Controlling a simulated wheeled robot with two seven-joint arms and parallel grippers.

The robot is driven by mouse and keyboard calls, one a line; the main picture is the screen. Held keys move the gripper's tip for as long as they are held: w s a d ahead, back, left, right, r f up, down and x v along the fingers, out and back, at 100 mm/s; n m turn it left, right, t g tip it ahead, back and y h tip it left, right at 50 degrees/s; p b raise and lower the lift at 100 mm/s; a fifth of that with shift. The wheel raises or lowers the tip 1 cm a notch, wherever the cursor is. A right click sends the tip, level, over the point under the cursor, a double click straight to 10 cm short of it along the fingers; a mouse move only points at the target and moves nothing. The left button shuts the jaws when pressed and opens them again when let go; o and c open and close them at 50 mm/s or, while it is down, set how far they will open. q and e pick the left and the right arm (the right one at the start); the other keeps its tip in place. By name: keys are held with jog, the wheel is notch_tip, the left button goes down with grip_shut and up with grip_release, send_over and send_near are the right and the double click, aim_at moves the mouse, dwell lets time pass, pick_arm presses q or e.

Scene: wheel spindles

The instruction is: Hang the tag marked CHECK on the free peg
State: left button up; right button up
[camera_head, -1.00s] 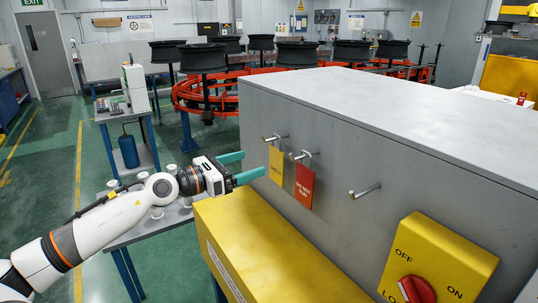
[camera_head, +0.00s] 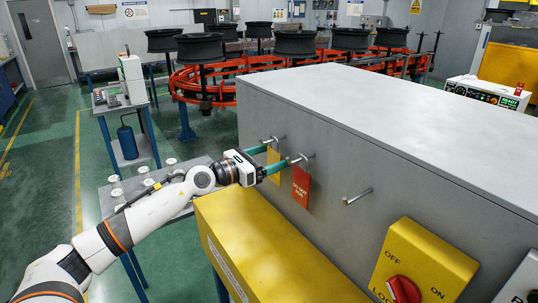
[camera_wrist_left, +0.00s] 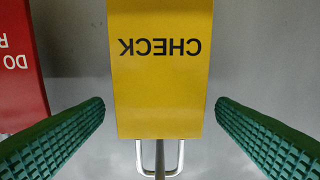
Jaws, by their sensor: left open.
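The yellow tag (camera_head: 273,154) hangs by a metal loop from the far-left peg on the grey cabinet face. In the left wrist view this tag (camera_wrist_left: 160,85) reads CHECK upside down, with its loop and peg below it. My left gripper (camera_head: 284,152) is open at the tag, one green finger on each side. In the left wrist view a gap shows between the tag and each finger. A red tag (camera_head: 301,187) hangs from the middle peg, close beside; part of it (camera_wrist_left: 18,75) shows in the left wrist view. The bare peg (camera_head: 358,196) is to the right. My right gripper is out of view.
A yellow box-like ledge (camera_head: 270,250) lies below my left forearm, in front of the cabinet (camera_head: 400,120). A yellow switch panel (camera_head: 425,262) with a red knob stands right of the bare peg. A small table (camera_head: 115,190) with several white spindles is at the left.

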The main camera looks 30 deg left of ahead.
pick_arm(q)
jog(key=c, duration=1.1)
jog(key=shift+o, duration=0.2)
jog(key=shift+d+r+p, duration=0.2)
jog(key=shift+r+p, duration=0.15)
jog(key=shift+r, duration=0.4)
jog(key=shift+a+r, duration=0.15)
jog(key=shift+r, duration=0.25)
jog(key=shift+s+a, duration=0.1)
jog(key=shift+s, duration=0.1)
